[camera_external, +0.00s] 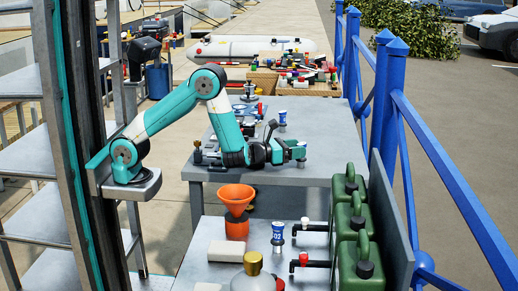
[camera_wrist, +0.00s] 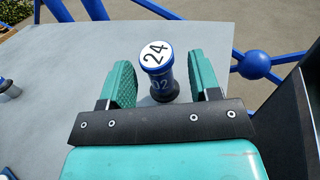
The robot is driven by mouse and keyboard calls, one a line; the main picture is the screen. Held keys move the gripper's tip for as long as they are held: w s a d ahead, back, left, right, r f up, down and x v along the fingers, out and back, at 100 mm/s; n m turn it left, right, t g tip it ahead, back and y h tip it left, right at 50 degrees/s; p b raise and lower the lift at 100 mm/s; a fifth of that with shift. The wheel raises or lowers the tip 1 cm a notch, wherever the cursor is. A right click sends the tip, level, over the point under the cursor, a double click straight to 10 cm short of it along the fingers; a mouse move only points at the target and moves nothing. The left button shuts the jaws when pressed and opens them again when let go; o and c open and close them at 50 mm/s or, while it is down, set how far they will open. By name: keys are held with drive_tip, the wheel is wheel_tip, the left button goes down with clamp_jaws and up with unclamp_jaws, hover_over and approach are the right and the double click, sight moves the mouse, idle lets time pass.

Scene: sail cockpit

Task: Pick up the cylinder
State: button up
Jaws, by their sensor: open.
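A blue and black cylinder (camera_wrist: 161,77) with a white top marked "24" stands upright on the grey table in the wrist view. My gripper (camera_wrist: 162,72) is open, with one teal finger on each side of this cylinder. A gap shows between the cylinder and each finger; the left gap looks wider. In the external view, my gripper (camera_external: 291,150) is low over the middle table (camera_external: 325,160), near its front edge. The cylinder between the fingers is mostly hidden there.
Another blue cylinder (camera_external: 282,117) stands farther back on the same table. One marked "02" (camera_external: 278,233) stands on the near table, with an orange funnel (camera_external: 237,199) and green jerrycans (camera_external: 356,260). A blue railing (camera_external: 400,110) runs along the right.

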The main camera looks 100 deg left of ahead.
drive_tip(key=p+x, duration=0.3)
drive_tip(key=shift+w+a+r, duration=0.1)
drive_tip(key=shift+a+r, duration=0.1)
drive_tip(key=shift+r, duration=0.05)
drive_tip(key=shift+w+a+f+p, duration=0.1)
drive_tip(key=shift+w+f+p, duration=0.15)
drive_tip(key=shift+w+p, duration=0.1)
drive_tip(key=c, duration=0.9)
